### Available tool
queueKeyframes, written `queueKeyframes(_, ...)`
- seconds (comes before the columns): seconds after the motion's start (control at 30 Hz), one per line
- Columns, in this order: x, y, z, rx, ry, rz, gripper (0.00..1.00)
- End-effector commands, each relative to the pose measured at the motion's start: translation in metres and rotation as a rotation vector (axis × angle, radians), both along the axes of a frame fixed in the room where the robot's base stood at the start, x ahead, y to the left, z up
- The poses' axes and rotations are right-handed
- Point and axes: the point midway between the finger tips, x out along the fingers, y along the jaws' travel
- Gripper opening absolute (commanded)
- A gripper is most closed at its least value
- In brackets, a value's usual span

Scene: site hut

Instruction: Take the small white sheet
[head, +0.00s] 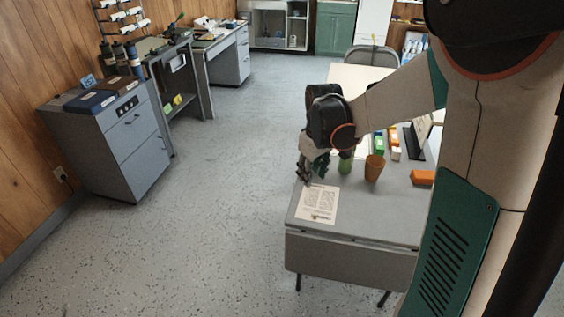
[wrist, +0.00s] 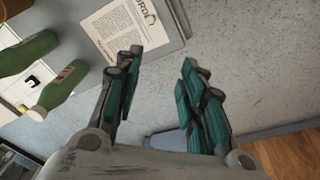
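A small white printed sheet (head: 317,204) lies flat on the near left corner of the grey table. It also shows at the top of the wrist view (wrist: 122,32), beyond the left finger, partly cut off by the frame. My gripper (head: 311,171) is at the table's left edge, just behind the sheet in the head view. In the wrist view my gripper (wrist: 162,60) is open, with nothing between its fingers. The sheet is apart from the fingers.
A green bottle (head: 345,162) and a brown cup (head: 374,168) stand right of my gripper. An orange block (head: 422,177) lies further right. The wrist view shows two green bottles (wrist: 62,88). Floor left of the table (head: 220,190) is clear. A grey cabinet (head: 125,150) stands at left.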

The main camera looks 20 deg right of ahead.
Motion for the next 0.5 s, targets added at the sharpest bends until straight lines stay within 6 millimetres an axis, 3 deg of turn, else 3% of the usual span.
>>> queueKeyframes(0.2, 0.017, -0.027, -0.047, 0.015, 0.090, 0.031, 0.37)
queueKeyframes(0.5, 0.020, -0.038, -0.081, 0.025, 0.133, 0.048, 0.37)
